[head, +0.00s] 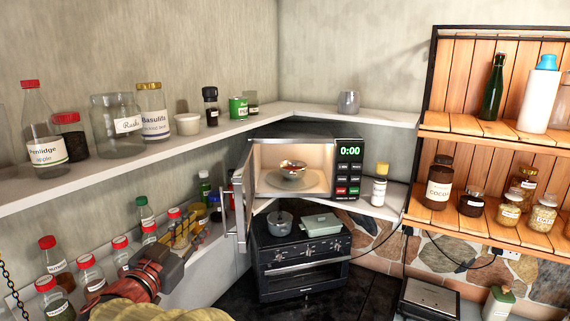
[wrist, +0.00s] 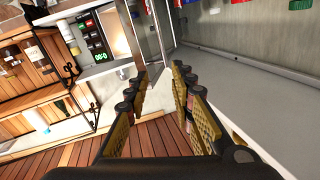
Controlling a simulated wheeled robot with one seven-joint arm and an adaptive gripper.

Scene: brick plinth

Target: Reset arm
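My gripper (head: 186,228) is at the left in the head view, in front of the lower wall shelf and left of the open microwave door. In the wrist view its two fingers with yellow pads (wrist: 157,88) stand apart, with nothing visibly held between them. The microwave (head: 348,165) stands in the corner with its door (head: 240,200) swung open towards the left. The door edge (wrist: 158,30) also shows beyond the fingertips in the wrist view; I cannot tell whether they touch. A small bowl of food (head: 292,168) sits inside the microwave.
Bottles with red caps (head: 47,258) crowd the lower left shelf, close to my arm. Jars (head: 117,122) line the upper shelf (head: 200,140). A black oven (head: 300,265) stands below the microwave with a pot (head: 280,222) on top. A wooden rack (head: 460,122) is at right.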

